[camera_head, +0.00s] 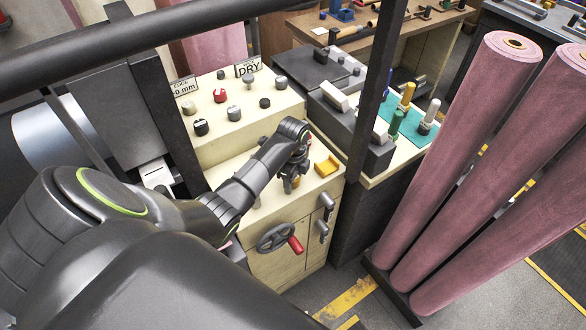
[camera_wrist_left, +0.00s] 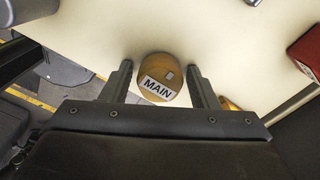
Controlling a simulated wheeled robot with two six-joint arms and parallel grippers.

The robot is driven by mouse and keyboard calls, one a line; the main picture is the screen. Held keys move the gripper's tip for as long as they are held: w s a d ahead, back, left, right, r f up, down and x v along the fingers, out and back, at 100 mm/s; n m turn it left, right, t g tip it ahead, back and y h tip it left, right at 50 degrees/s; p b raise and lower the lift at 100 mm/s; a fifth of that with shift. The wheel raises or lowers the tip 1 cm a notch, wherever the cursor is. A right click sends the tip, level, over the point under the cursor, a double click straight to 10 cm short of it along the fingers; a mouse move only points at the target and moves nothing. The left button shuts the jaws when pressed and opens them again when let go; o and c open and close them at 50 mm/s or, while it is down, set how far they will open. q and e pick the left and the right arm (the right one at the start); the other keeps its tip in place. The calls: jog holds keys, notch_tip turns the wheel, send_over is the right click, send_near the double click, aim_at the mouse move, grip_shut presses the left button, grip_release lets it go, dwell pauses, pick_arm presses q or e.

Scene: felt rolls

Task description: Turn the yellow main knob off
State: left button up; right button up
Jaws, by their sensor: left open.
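The yellow main knob (camera_wrist_left: 172,92) shows in the left wrist view as a round, ochre knob with a white MAIN label and a small pale mark. It sits on the cream panel. My left gripper (camera_wrist_left: 161,82) is open, with one finger on each side of the knob; I cannot tell whether they touch it. In the head view my left gripper (camera_head: 294,172) points down over the lower ledge of the cream console (camera_head: 225,174) and hides most of the knob. My right gripper is not in view.
A yellow block (camera_head: 327,166) lies right of my gripper. A handwheel (camera_head: 275,238) with a red handle is on the console front. A dark post and pink felt rolls (camera_head: 455,160) stand right.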

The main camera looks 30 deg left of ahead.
pick_arm(q)
notch_tip(320, 180, up, 5)
jog(key=p, duration=0.4)
jog(key=shift+r+p, duration=0.1)
jog(key=shift+p, duration=0.25)
dwell(0.8)
